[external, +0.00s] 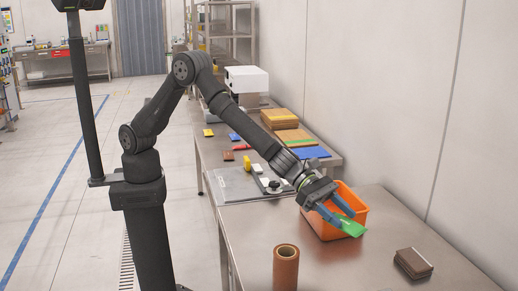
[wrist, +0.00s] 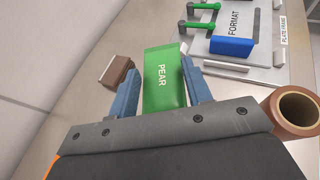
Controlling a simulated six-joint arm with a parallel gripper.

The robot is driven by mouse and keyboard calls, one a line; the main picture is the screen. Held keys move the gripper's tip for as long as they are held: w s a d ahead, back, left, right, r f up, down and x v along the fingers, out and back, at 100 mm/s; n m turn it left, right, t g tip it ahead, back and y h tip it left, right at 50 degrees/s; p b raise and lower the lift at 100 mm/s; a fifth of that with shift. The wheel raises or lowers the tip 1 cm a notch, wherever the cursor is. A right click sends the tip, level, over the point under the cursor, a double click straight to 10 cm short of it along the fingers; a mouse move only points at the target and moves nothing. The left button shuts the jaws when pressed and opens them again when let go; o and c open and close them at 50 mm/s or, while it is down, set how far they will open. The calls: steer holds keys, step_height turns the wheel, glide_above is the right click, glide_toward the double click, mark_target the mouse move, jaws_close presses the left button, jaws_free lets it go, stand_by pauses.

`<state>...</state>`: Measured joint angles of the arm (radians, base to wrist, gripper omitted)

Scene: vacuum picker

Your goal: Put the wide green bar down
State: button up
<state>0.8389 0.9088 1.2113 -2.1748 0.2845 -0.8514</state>
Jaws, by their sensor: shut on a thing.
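The wide green bar (external: 351,227) is held in my gripper (external: 344,218), in front of an orange bin in the external view. My gripper is shut on the bar, one finger along each side. The bar's near end is hidden by the gripper body. The bar appears to be above the steel table (external: 375,275); the exact gap cannot be told.
The orange bin (external: 352,196) stands just behind the gripper. A brown roll (external: 286,268) stands at the front and a dark brown block (external: 413,263) lies to the right. The wrist view shows a plate labelled FORMAT (wrist: 262,45) with a blue block (wrist: 232,47) and green handles.

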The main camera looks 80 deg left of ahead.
mark_target(331, 265)
step_height(331, 265, down, 14)
steer(key=shift+a, duration=0.1)
stand_by(0.5)
steer(key=shift+f, duration=0.1)
steer(key=o, duration=1.1)
steer(key=shift+c, duration=0.2)
steer(key=shift+a+r, duration=0.2)
steer(key=shift+a, duration=0.05)
steer(key=v, duration=1.1)
steer(key=shift+s+a+r, duration=0.1)
steer(key=shift+s+a, duration=0.05)
